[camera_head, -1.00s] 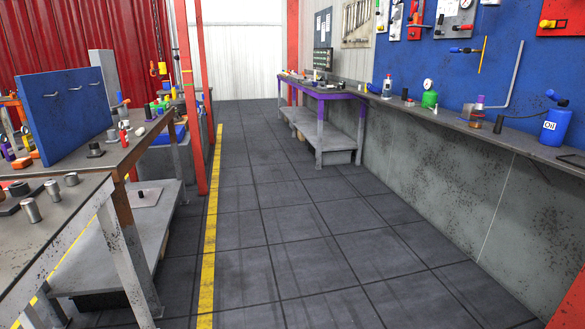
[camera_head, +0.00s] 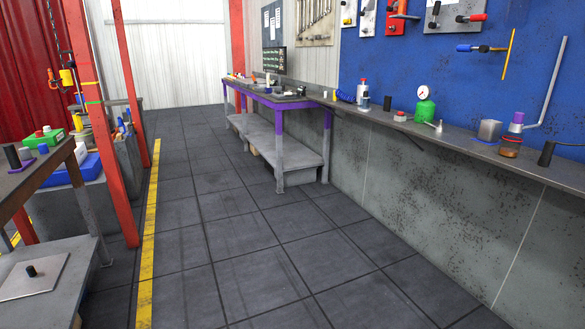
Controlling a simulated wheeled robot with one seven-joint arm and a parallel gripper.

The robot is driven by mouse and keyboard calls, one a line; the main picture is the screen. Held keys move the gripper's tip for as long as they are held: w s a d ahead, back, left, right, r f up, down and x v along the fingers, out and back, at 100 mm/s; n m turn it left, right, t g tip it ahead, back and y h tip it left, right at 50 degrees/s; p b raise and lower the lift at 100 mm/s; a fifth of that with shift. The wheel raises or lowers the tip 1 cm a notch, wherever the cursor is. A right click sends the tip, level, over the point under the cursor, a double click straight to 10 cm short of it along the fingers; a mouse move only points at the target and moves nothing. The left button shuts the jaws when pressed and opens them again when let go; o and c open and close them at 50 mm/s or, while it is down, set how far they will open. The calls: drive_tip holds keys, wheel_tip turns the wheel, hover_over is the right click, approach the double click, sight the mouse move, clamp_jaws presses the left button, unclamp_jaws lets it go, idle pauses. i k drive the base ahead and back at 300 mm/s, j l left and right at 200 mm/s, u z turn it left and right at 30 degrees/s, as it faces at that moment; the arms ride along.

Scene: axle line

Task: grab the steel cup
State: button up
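A small grey metal cup (camera_head: 489,130), which looks like the steel cup, stands upright on the long wall shelf at the right. A purple-capped container (camera_head: 516,122) and a brown jar (camera_head: 510,147) stand just to its right. A small pale pointed item (camera_head: 438,127) is to its left. My gripper is not in view, so its state and distance from the cup cannot be seen.
The wall shelf (camera_head: 455,141) also holds a green canister with a gauge (camera_head: 424,108) and bottles. A purple-edged workbench (camera_head: 268,100) stands farther back. Red posts (camera_head: 108,150) and a bench are at the left. The tiled floor (camera_head: 235,230) between is clear.

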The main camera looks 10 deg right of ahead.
sight(489, 130)
drive_tip(key=i+l+z, duration=0.1)
drive_tip(key=i+z, duration=0.2)
drive_tip(key=i, duration=0.35)
drive_tip(key=i+z, duration=0.35)
drive_tip(key=i, duration=0.3)
drive_tip(key=i+j+z, duration=0.3)
drive_tip(key=i, duration=0.3)
